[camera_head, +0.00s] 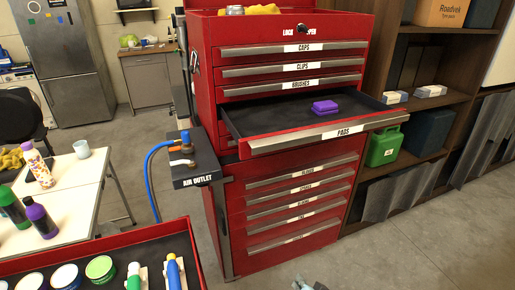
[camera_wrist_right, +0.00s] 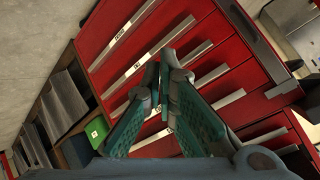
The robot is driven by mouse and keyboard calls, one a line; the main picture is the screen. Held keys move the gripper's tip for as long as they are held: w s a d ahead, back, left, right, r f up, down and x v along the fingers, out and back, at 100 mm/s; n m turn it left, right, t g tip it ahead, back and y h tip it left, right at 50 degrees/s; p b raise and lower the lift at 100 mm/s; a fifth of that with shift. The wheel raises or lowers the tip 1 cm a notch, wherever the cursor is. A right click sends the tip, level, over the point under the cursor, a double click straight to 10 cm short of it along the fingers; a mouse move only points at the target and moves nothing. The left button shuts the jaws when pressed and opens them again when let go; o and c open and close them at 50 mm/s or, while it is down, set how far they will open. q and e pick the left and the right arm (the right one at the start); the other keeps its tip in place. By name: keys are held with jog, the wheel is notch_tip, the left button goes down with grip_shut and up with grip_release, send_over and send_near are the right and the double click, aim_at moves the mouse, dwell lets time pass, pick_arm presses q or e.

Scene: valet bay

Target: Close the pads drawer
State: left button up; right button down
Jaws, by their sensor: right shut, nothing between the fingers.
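The pads drawer (camera_head: 290,139) is pulled far out of the red tool chest (camera_head: 203,75) in the head view, and its label reads PADS. A purple block (camera_head: 325,107) lies on the drawer's dark floor. My right gripper (camera_head: 308,286) just shows at the bottom edge of the head view, low in front of the chest and apart from the drawer. In the right wrist view its teal fingers (camera_wrist_right: 165,62) are shut and empty, with the red drawer fronts behind them. My left gripper is not in view.
The other drawers, above and below, look shut. An air outlet shelf (camera_head: 195,179) with a blue hose sticks out left of the chest. A red-rimmed tray (camera_head: 120,241) with bottles and tins stands front left. Wooden shelving (camera_head: 445,110) is at the right. The floor before the chest is clear.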

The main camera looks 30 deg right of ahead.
jog(key=w+r+m+t+p, duration=0.1)
jog(key=w+r+m+t, duration=0.3)
jog(key=r, duration=1.2)
jog(key=m+t+p, duration=0.2)
jog(key=m+t, duration=0.2)
jog(key=m, duration=0.1)
send_near(260, 155)
pick_arm(q)
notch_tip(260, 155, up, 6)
jog(key=p, duration=0.2)
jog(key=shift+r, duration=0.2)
pick_arm(e)
jog(key=shift+y, duration=0.4)
jog(key=w, duration=0.4)
jog(key=w+d, duration=0.1)
jog(key=w, duration=0.2)
jog(key=shift+r, duration=0.2)
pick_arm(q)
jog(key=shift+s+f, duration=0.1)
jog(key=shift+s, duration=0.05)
